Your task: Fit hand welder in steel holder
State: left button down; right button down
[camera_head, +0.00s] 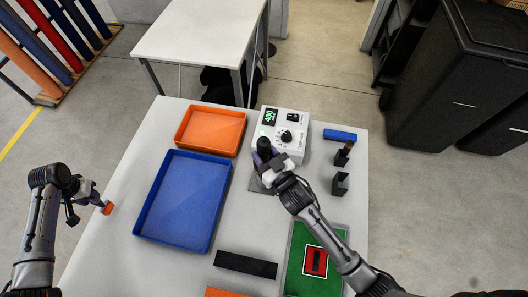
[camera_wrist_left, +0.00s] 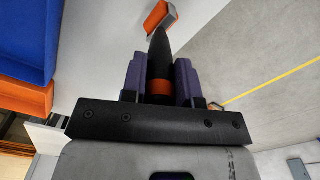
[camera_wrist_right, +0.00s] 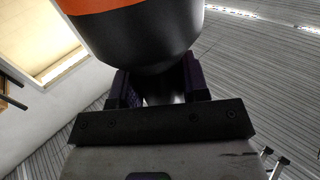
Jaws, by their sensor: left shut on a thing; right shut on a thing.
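My left gripper (camera_head: 98,204) is over the table's left edge. In the left wrist view its purple fingers are shut on a black tapered tool with an orange band (camera_wrist_left: 160,62). My right gripper (camera_head: 264,158) is in front of the white control unit (camera_head: 284,130). In the right wrist view it is shut on a thick black cylinder with an orange band (camera_wrist_right: 140,35). I cannot tell which held thing is the hand welder. A grey plate (camera_head: 254,184) shows partly under the right gripper. Two small dark stands (camera_head: 340,184) (camera_head: 342,158) are at the right; the far one holds a dark upright piece.
A blue tray (camera_head: 143,226) and an orange tray (camera_head: 178,138) fill the table's left half. An orange piece (camera_head: 108,208) is at the left edge.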

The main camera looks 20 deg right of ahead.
jog(key=c, duration=0.8)
grip_release()
jog(key=shift+o, duration=1.4)
jog(key=shift+f, duration=0.15)
jog(key=shift+s, duration=0.1)
pick_arm(q)
jog(key=shift+f+b, duration=0.9)
jog(key=shift+f, duration=0.05)
pick_arm(e)
jog(key=s+d, duration=0.2)
jog(key=s, duration=0.9)
jog(key=shift+s+d, duration=0.15)
jog(key=shift+s, duration=0.1)
